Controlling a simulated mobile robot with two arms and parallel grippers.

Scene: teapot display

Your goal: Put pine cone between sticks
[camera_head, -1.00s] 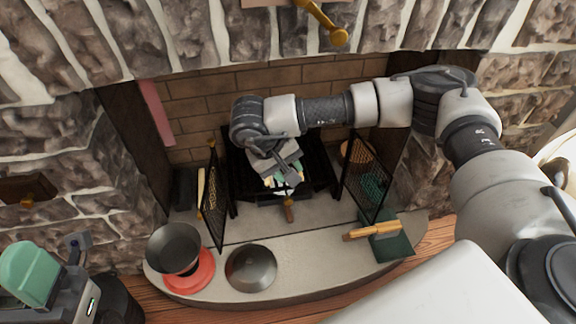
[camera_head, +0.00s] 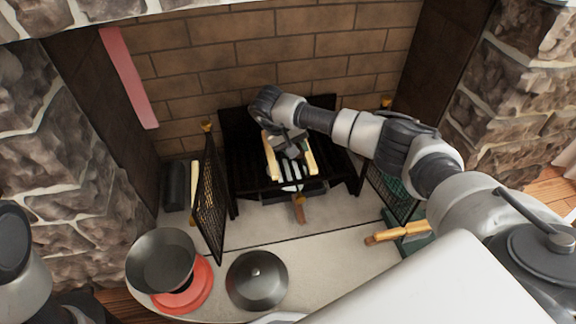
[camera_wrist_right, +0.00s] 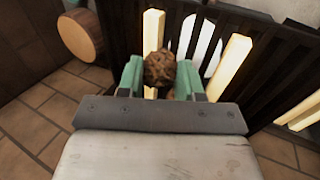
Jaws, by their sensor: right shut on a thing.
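My right gripper (camera_head: 290,150) is over the grate in the fireplace. In the right wrist view its green fingers (camera_wrist_right: 160,82) are shut on a brown, rough pine cone (camera_wrist_right: 159,67), which shows between the fingertips. In the head view the pine cone is hidden by the gripper. Pale yellow sticks lie on the black grate: one on the left (camera_head: 269,158) and one on the right (camera_head: 309,156), with the gripper between them. My left gripper is out of view.
A mesh screen (camera_head: 209,200) stands left of the grate (camera_head: 245,165), and another is partly behind my right arm. A dark pan (camera_head: 160,258) on a red disc (camera_head: 190,292) and a dark lid (camera_head: 257,280) sit on the hearth. Brick walls close the back.

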